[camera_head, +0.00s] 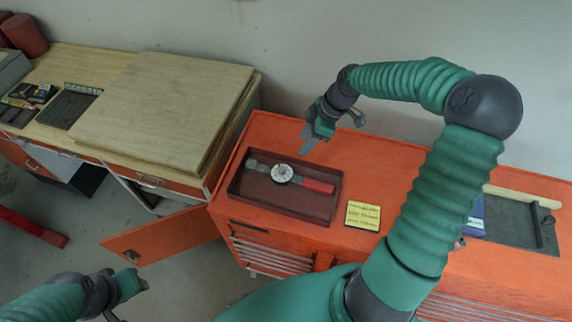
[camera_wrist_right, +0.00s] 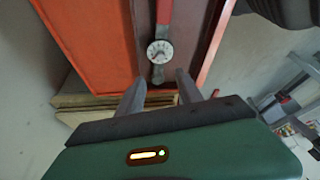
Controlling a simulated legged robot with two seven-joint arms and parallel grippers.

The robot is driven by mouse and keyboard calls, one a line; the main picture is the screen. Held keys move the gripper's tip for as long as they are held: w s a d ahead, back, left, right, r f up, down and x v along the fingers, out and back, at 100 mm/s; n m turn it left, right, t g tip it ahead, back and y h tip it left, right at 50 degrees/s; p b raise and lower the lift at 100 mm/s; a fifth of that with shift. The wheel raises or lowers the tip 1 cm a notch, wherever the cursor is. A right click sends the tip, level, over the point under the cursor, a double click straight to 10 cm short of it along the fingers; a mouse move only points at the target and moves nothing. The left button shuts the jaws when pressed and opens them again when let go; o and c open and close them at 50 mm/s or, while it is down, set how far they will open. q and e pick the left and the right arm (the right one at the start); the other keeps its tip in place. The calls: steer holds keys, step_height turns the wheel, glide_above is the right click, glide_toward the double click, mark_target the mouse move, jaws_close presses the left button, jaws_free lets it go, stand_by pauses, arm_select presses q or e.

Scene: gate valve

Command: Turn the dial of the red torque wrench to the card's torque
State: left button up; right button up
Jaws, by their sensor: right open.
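The red torque wrench (camera_head: 290,176) lies in a dark red tray (camera_head: 312,211) on the orange cabinet. Its round white dial (camera_head: 282,173) faces up, and its red handle points right. The dial also shows in the right wrist view (camera_wrist_right: 160,51), too small to read. The yellow card (camera_head: 363,215) lies right of the tray; its print is too small to read. My right gripper (camera_head: 309,147) is open and empty above the tray's back edge, apart from the wrench. Its fingers (camera_wrist_right: 160,92) point toward the dial in the wrist view. My left gripper (camera_head: 128,300) is low at the left, its jaws unclear.
A wooden workbench (camera_head: 160,105) stands at the left with stacked boards and small tools. An orange door (camera_head: 160,235) hangs open below the cabinet. A dark plate (camera_head: 515,222) and a blue item (camera_head: 474,219) lie on the cabinet's right side, partly behind my right arm.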

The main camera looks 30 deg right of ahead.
steer(key=p, duration=0.2)
glide_toward(282, 169)
steer(key=a+f, duration=0.1)
steer(key=x, duration=0.2)
steer(key=p+x, duration=0.1)
steer(key=x, duration=0.1)
steer(key=d+x, duration=0.1)
steer(key=x, duration=0.2)
steer(key=shift+w+d+f, duration=0.1)
steer(key=shift+w+f, duration=0.05)
steer(key=shift+f, duration=0.05)
steer(key=shift+a, duration=0.25)
steer(key=shift+c, duration=0.2)
steer(key=shift+a, duration=0.1)
steer(key=shift+c, duration=1.1)
steer(key=c, duration=0.5)
arm_select(q)
steer(key=r, duration=0.3)
steer(key=shift+w+a+r, duration=0.15)
steer(key=shift+w+a, duration=0.05)
steer(key=shift+a, duration=0.2)
arm_select(e)
jaws_close()
